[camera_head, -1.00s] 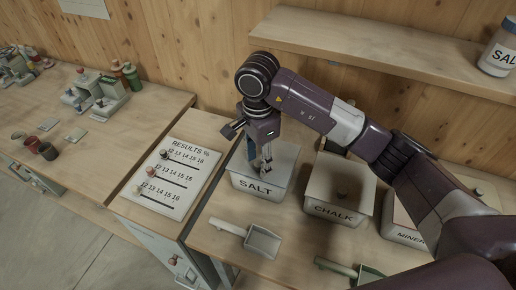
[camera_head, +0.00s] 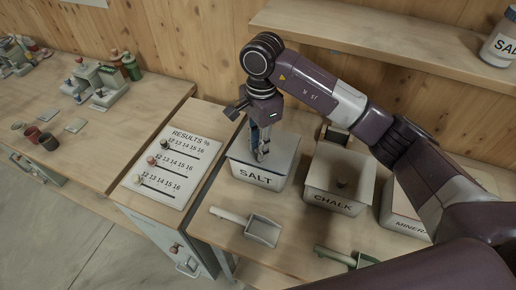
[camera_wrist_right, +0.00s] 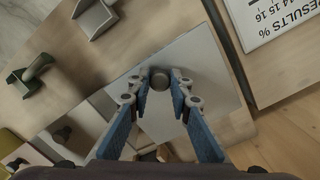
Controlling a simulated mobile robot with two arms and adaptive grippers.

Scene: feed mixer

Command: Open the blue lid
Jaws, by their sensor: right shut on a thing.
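The grey-blue lid (camera_head: 290,146) lies on the white SALT bin (camera_head: 258,178), which stands on the wooden counter. In the right wrist view the lid (camera_wrist_right: 205,65) is a pale flat square with a dark round knob (camera_wrist_right: 160,80) between the fingertips. My right gripper (camera_head: 261,155) reaches down from above and is shut on this knob; it also shows in the right wrist view (camera_wrist_right: 163,88). The lid looks flat on the bin; I cannot tell a gap under it. My left gripper is not in view.
The CHALK bin (camera_head: 330,200) and the MINERAL bin (camera_head: 405,222) stand to the right. Scoops lie in front, one light (camera_head: 262,230) and one green (camera_head: 345,258). A results board (camera_head: 165,168) is at left. A shelf (camera_head: 380,45) runs above behind my right arm.

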